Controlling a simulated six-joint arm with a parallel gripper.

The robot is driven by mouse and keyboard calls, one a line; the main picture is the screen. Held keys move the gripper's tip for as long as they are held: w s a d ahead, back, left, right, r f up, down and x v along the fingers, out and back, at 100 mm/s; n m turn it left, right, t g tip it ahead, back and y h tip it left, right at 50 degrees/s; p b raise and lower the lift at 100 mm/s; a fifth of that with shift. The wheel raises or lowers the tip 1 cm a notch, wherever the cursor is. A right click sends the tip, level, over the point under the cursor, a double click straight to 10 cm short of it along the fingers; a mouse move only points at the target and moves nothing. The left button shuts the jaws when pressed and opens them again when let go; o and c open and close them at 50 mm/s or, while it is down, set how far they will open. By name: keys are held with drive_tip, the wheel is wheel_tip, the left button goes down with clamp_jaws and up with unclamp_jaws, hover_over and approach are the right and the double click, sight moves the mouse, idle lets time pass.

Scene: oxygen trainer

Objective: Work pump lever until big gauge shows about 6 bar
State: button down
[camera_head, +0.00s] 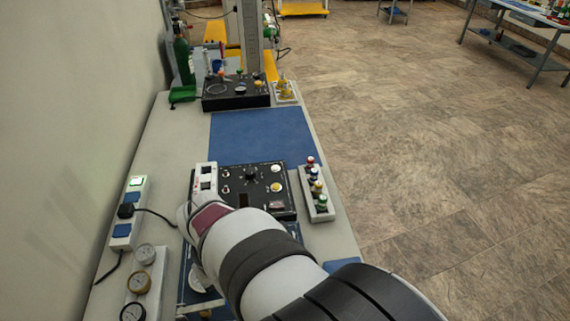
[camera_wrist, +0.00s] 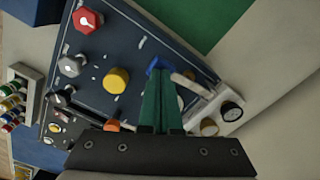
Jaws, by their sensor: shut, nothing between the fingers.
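In the wrist view my gripper (camera_wrist: 160,78) has its green fingers shut and empty, over a dark blue panel (camera_wrist: 125,50). A blue tip (camera_wrist: 157,65) shows at the fingertips. I cannot tell whether it is part of my gripper or a lever's end. A pale grey bar (camera_wrist: 192,84), possibly the pump lever, lies just right of the fingers. I cannot tell whether they touch. A round black-rimmed gauge (camera_wrist: 232,110) sits farther right; its reading is too small to read. In the head view my arm hides the gripper and much of this panel (camera_head: 186,268).
The panel carries a red knob (camera_wrist: 86,20), a grey knob (camera_wrist: 72,65) and a yellow knob (camera_wrist: 116,80). In the head view a black control box (camera_head: 250,185) stands beyond my arm. Several gauges (camera_head: 138,282) stand at the left. A blue mat (camera_head: 262,135) lies clear.

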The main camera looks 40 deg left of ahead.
drive_tip(key=shift+f, duration=1.95)
drive_tip(key=shift+r, duration=1.95)
drive_tip(key=shift+f, duration=1.95)
drive_tip(key=shift+r, duration=1.95)
